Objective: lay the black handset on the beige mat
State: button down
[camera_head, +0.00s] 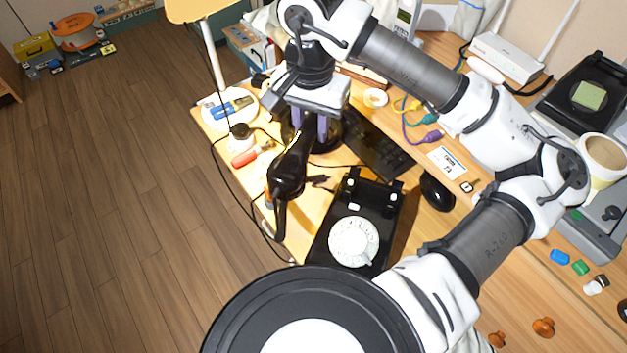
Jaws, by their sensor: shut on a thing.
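The black handset (287,176) hangs below my gripper (310,132) in the head view, over the left part of the desk. My gripper is shut on it. One end of the handset tilts down toward the desk's left edge, and its other end is partly hidden by my gripper. The black dial phone base (324,242) with a white dial stands just right of and below the handset, its cradle empty. I cannot make out the beige mat; my arm and gripper cover part of the desk.
A keyboard (375,148) lies right of my gripper, with a black mouse (437,192) beyond it. A white plate (229,109) and a red-handled tool (250,155) lie at the left. Dark cables run along the desk edge. A white router (505,58) stands at the back right.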

notch_tip(320, 180, down, 19)
jog(key=shift+s+r+p, duration=0.1)
jog(key=shift+r+p, duration=0.05)
jog(key=shift+p, duration=0.55)
jog(key=shift+f, duration=0.2)
jog(key=c, duration=1.1)
grip_release()
jog(key=shift+r, duration=0.15)
jog(key=shift+r, duration=0.2)
notch_tip(320, 180, up, 12)
jog(key=shift+f+b, duration=0.15)
jog(key=shift+b, duration=0.65)
